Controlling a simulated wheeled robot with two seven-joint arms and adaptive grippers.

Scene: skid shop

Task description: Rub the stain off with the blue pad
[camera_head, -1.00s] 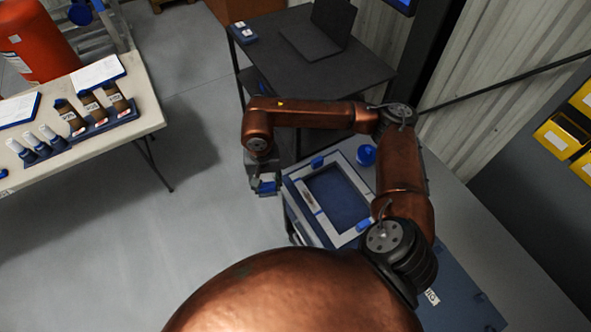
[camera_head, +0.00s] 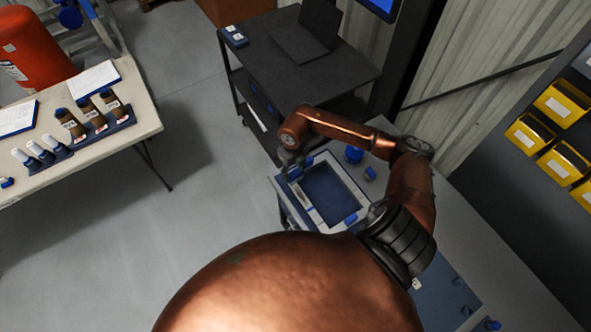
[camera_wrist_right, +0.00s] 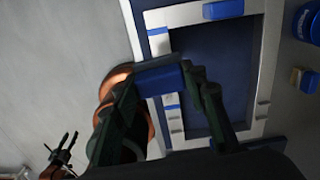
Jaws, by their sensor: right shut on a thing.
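My right gripper (camera_head: 293,172) is over the left edge of a pale-framed panel with a dark blue recess (camera_head: 328,190). In the right wrist view my right gripper (camera_wrist_right: 168,95) is shut on the blue pad (camera_wrist_right: 160,80), which lies between its fingers. The pad overlaps the left rim of the frame (camera_wrist_right: 190,14) in that view; I cannot tell whether it touches it. A small dark gripper with spread prongs, my left gripper (camera_wrist_right: 62,150), shows at the lower left of the wrist view.
A blue round container (camera_head: 354,154) and a small blue-topped piece (camera_head: 370,174) stand beyond the frame. A black cart (camera_head: 345,75) with a laptop stands behind. A pale table (camera_head: 100,148) with bottles is at left. Yellow bins (camera_head: 562,104) are at right. Floor between is clear.

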